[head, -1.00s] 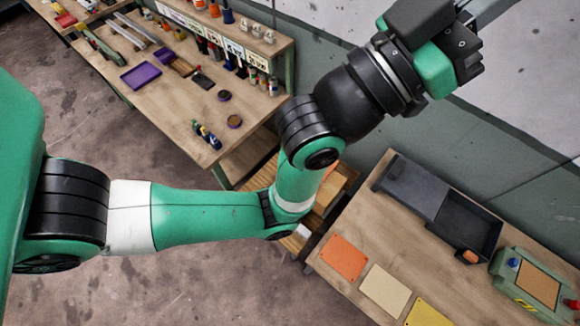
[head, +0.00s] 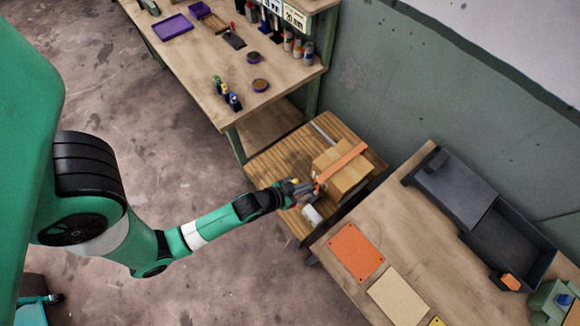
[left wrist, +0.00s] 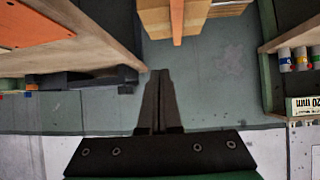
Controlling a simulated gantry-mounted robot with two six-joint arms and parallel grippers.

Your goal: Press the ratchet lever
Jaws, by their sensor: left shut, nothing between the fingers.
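A wooden box (head: 345,178) with an orange strap (head: 347,157) around it sits on a low slatted wooden table (head: 272,160). Something orange, perhaps the ratchet (head: 319,185), shows at the strap's near left end; its lever cannot be made out. My left gripper (head: 302,188) is shut and empty just left of it; contact cannot be told. In the left wrist view the shut fingers (left wrist: 160,80) point toward the box (left wrist: 155,22) and strap (left wrist: 177,20), with a gap in the picture. My right gripper is not in view.
A white object (head: 312,215) lies at the low table's near edge. A workbench (head: 190,75) with small items stands behind left. Another bench (head: 345,290) with colored sheets and a dark tray (head: 510,240) stands close on the right. The floor at left is open.

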